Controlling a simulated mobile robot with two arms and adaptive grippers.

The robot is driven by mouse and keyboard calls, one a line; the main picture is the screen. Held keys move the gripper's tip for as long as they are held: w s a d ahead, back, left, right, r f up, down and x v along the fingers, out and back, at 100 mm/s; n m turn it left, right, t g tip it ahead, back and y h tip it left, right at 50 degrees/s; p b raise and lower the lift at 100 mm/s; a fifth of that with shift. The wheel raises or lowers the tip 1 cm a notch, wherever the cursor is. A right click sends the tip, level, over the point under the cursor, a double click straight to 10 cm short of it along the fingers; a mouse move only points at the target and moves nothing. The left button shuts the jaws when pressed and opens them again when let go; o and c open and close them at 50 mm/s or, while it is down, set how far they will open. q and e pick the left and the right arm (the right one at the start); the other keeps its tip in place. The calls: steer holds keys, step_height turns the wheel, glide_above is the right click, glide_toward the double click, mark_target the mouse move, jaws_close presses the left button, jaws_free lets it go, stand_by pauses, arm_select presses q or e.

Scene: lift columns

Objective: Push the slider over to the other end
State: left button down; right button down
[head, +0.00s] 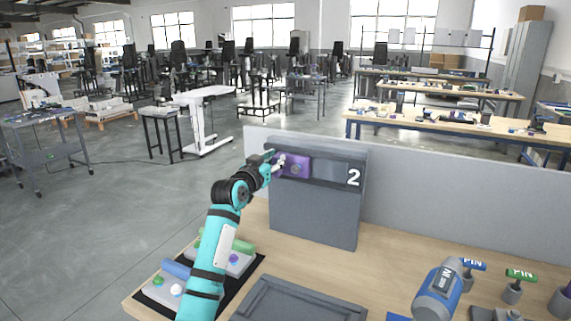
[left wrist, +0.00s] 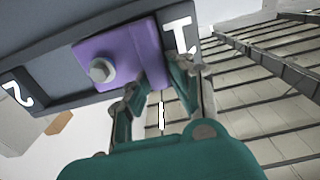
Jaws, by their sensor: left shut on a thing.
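The slider is a purple block (head: 296,166) with a grey round knob, set in the slot of an upright grey panel (head: 312,215). It sits at the left part of the slot; the slot is bare from there to the white "2" at the right end. My left gripper (head: 278,161) reaches the slider from its left side. In the left wrist view, the slider (left wrist: 122,52) lies near a white "1", with the "2" at the far end. There the left gripper's fingers (left wrist: 158,87) are at the slider's edge, shut on it. My right gripper is not in view.
The panel stands on a wooden table (head: 390,265) before a grey divider (head: 410,180). A dark tray (head: 295,302) lies in front of it. Coloured parts on a black mat lie beneath my left arm. A blue-grey tool (head: 438,292) and several pin-labelled pieces stand at the right.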

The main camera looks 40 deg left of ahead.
arm_select(q)
steer(key=c, duration=1.6)
jaws_free()
steer(key=shift+a+r, duration=0.1)
steer(key=shift+a, duration=0.1)
steer(key=o, duration=0.4)
steer(key=shift+s+a, duration=0.1)
steer(key=shift+a, duration=0.05)
steer(key=shift+s+d, duration=0.2)
steer(key=shift+s, duration=0.05)
steer(key=v, duration=1.1)
steer(key=shift+s, duration=0.25)
